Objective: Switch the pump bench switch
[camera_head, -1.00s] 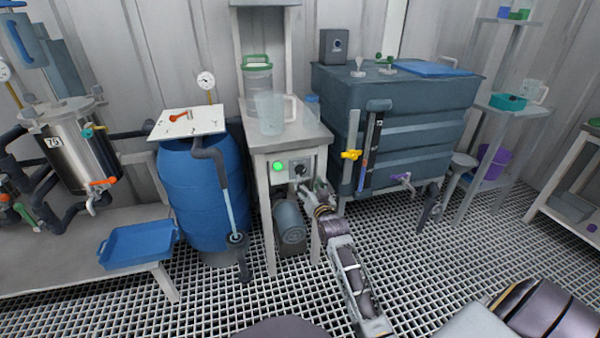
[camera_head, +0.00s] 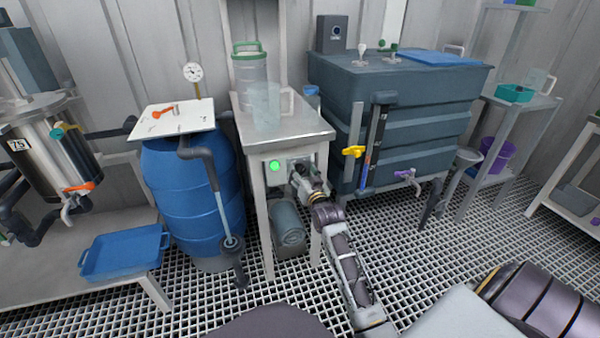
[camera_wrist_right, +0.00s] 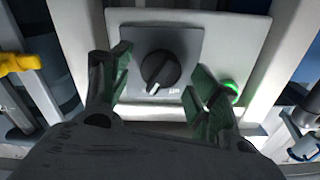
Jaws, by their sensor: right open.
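The pump bench switch (camera_wrist_right: 160,70) is a black rotary knob on a dark grey plate, seen in the right wrist view. My right gripper (camera_wrist_right: 160,85) is open, with its green-padded fingers on either side of the knob and apart from it. In the head view the right gripper (camera_head: 303,182) is at the front panel of the pump bench (camera_head: 300,140) and covers most of the knob. A green lamp (camera_head: 274,166) glows to the left of it on the panel, and the lamp also shows in the wrist view (camera_wrist_right: 232,88). My left gripper is not in view.
A blue barrel (camera_head: 195,195) stands left of the bench, and a dark tank (camera_head: 400,105) stands right of it. A yellow valve handle (camera_head: 353,152) sticks out near my right arm. A motor-like pump (camera_head: 288,225) sits under the bench. The grating floor in front is partly clear.

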